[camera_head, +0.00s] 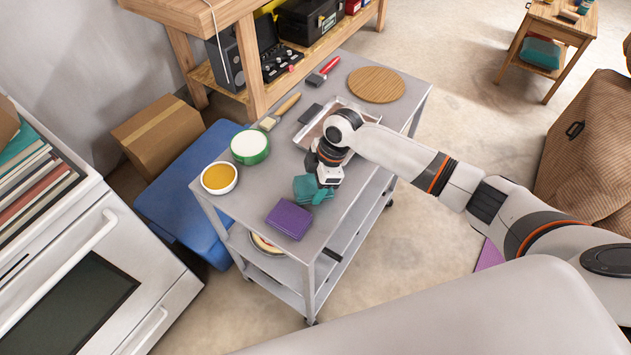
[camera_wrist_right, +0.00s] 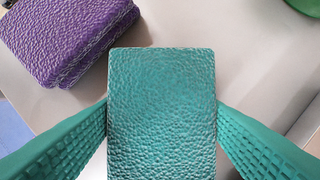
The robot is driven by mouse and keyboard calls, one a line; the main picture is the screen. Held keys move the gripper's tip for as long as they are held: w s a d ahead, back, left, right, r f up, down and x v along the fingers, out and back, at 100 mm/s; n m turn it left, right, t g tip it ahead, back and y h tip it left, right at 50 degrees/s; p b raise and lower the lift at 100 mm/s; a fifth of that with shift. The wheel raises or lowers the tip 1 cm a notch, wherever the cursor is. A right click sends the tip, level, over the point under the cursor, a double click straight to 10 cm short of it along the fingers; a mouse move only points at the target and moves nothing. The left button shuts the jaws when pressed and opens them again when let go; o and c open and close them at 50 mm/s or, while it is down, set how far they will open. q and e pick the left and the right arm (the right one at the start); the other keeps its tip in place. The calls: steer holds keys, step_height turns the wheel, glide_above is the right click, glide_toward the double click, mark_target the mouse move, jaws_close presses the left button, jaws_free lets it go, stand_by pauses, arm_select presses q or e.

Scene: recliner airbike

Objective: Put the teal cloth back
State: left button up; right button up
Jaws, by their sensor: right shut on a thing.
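The teal cloth (camera_head: 303,187) is a folded, textured block at the grey trolley's (camera_head: 345,215) near part. My right gripper (camera_head: 321,193) reaches down over it from the right. In the right wrist view the teal cloth (camera_wrist_right: 162,120) fills the space between the two green fingers, which press on its left and right sides. The right gripper is shut on it. I cannot tell whether the cloth touches the trolley top or is slightly above it. My left gripper is not in view.
A folded purple cloth (camera_head: 289,219) lies just nearer than the teal one. A bowl of yellow stuff (camera_head: 219,178), a green-rimmed tub (camera_head: 250,147), a brush (camera_head: 279,112), a metal tray (camera_head: 304,136) and a round board (camera_head: 376,84) are also on top. A wooden stool (camera_head: 553,27) stands far right.

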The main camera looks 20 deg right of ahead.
steer(key=o, duration=0.9)
steer(key=shift+f, duration=0.15)
steer(key=v, duration=1.2)
steer(key=shift+r+b, duration=0.2)
steer(key=shift+b, duration=0.2)
